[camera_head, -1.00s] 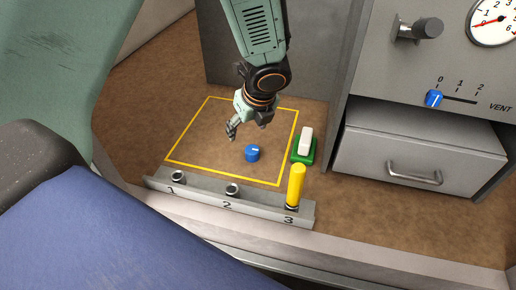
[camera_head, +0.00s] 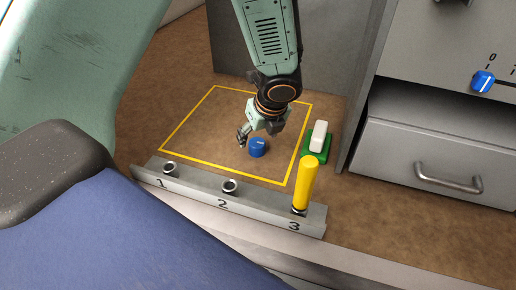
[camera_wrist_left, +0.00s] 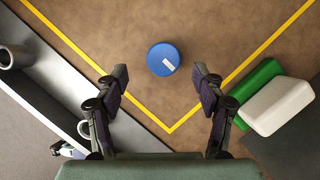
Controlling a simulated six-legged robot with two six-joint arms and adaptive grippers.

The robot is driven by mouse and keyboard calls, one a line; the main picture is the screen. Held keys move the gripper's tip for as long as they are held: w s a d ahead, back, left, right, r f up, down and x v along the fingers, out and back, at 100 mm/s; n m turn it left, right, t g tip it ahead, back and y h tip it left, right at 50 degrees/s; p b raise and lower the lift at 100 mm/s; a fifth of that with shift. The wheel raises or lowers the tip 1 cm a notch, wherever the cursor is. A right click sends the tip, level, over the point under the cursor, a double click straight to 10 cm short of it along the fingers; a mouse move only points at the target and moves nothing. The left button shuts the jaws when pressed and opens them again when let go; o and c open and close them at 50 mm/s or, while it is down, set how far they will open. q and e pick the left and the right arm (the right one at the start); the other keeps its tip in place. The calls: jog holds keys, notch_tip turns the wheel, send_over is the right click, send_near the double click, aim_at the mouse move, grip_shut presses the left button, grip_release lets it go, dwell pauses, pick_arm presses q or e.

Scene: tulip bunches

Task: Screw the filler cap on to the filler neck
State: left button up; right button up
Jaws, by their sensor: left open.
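The blue filler cap (camera_head: 257,147), round with a white mark on top, lies on the brown surface inside a yellow outline. It also shows in the left wrist view (camera_wrist_left: 163,60). My left gripper (camera_head: 259,136) is open just above and behind the cap. In the left wrist view its fingers (camera_wrist_left: 160,78) are spread, with the cap ahead between their lines, untouched. A grey rail (camera_head: 195,190) carries necks numbered 1 (camera_head: 170,168), 2 (camera_head: 230,186) and 3. Necks 1 and 2 are open; a yellow cylinder (camera_head: 307,182) stands upright at 3. My right gripper is out of view.
A white block (camera_head: 318,136) on a green base (camera_head: 316,155) sits right of the outline, close to my gripper. The outline's left part is clear.

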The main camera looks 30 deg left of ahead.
aim_at(257, 142)
pick_arm(q)
jog(key=shift+w+a+f, duration=0.1)
jog(key=shift+f, duration=0.3)
jog(key=b+x, duration=0.3)
jog(key=x, duration=0.1)
jog(key=shift+w+f, duration=0.2)
jog(key=shift+w, duration=0.1)
jog(key=shift+r, duration=0.15)
jog(key=shift+c, duration=0.3)
jog(key=c, duration=0.9)
notch_tip(257, 142, up, 10)
jog(key=p, duration=0.5)
jog(key=shift+p, duration=0.4)
jog(key=shift+s, duration=0.1)
